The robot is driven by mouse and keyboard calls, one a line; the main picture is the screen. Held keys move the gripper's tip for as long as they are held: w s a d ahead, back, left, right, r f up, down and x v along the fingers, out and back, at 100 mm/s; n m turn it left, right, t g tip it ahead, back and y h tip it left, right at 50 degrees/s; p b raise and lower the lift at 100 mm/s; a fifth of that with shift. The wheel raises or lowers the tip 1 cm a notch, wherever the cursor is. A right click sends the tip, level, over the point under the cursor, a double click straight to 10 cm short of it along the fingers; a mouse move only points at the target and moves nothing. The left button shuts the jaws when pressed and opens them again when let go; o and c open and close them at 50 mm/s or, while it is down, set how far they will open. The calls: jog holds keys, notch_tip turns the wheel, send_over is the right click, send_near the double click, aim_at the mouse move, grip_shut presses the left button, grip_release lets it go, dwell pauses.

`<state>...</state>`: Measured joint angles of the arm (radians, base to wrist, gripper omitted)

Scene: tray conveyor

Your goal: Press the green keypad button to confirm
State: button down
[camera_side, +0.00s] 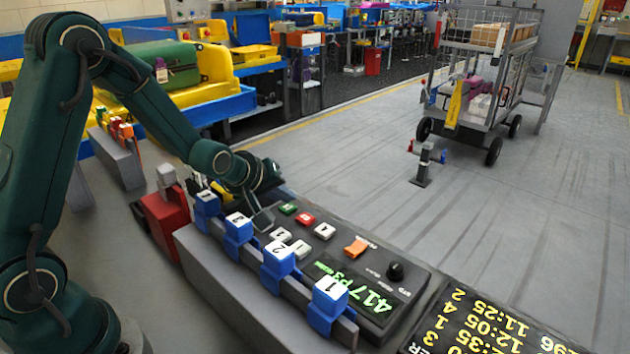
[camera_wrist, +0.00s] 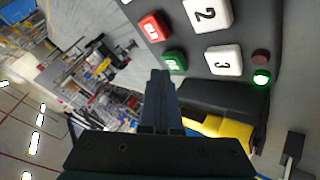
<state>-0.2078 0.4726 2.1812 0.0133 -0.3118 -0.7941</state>
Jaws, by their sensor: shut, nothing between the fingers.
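The green keypad button (camera_side: 288,208) sits at the far end of the dark keypad panel (camera_side: 330,232), next to a red button (camera_side: 305,218). In the wrist view the green button (camera_wrist: 174,62) lies just beyond and slightly right of my fingertips, with the red button (camera_wrist: 152,26) above it. My gripper (camera_side: 264,218) hangs low at the panel's far left end. Its fingers are together and empty, and they point toward the green button in the wrist view (camera_wrist: 160,74). I cannot tell whether the tips touch the button.
White keys 2 (camera_wrist: 207,13) and 3 (camera_wrist: 222,60) sit close by. A small green lamp (camera_wrist: 262,78) is lit. The panel also has an orange button (camera_side: 357,247) and a black knob (camera_side: 395,271). Blue numbered blocks (camera_side: 278,262) line the rail beside it.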

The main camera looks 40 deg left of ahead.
jog(key=shift+r, duration=0.25)
jog(key=shift+r, duration=2.5)
jog(key=shift+d, duration=0.1)
notch_tip(320, 180, up, 6)
jog(key=t, duration=0.2)
send_over(286, 211)
jog(key=d, duration=0.2)
jog(key=s+d+r+m+h, duration=0.1)
jog(key=s+d+r+m, duration=0.25)
jog(key=s, duration=0.35)
jog(key=s+m, duration=0.1)
jog(key=s, duration=0.2)
jog(key=s+d+m+g, duration=0.1)
jog(key=s, duration=0.2)
jog(key=s+m+g, duration=0.1)
jog(key=s+m, duration=0.1)
jog(key=s, duration=0.1)
jog(key=shift+d+f+h, duration=0.3)
jog(key=shift+d, duration=0.1)
jog(key=s+f+m+g, duration=0.3)
jog(key=s+f+m, duration=0.1)
jog(key=s, duration=0.3)
jog(key=shift+d+f, duration=0.2)
jog(key=shift+d, duration=0.1)
